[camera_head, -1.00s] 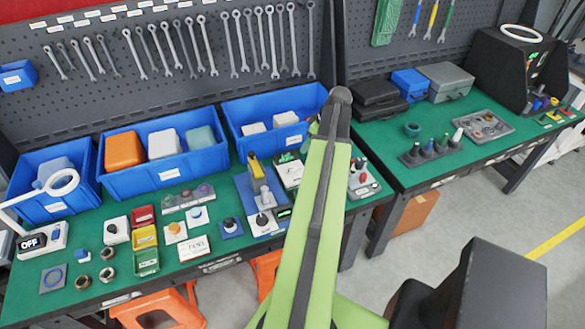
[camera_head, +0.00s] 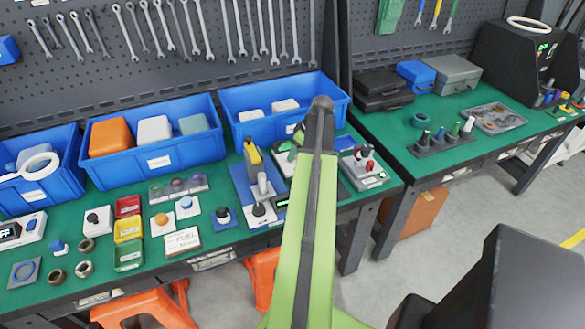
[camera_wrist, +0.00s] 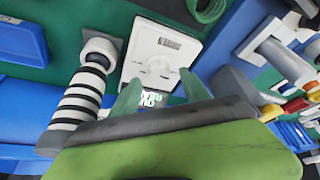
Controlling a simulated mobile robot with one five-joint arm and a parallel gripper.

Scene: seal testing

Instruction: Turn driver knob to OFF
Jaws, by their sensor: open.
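In the wrist view a white box (camera_wrist: 163,45) with a small dark display carries a pale round knob (camera_wrist: 155,72), apparently the driver knob. In the head view my green arm reaches over the bench and hides the gripper and most of this area.
A black-and-white striped cylinder (camera_wrist: 78,105) stands close left of my gripper, and a green coil (camera_wrist: 207,8) lies beyond the box. In the head view, blue bins (camera_head: 155,150) line the back of the green bench (camera_head: 225,250). Small switches and parts crowd its front.

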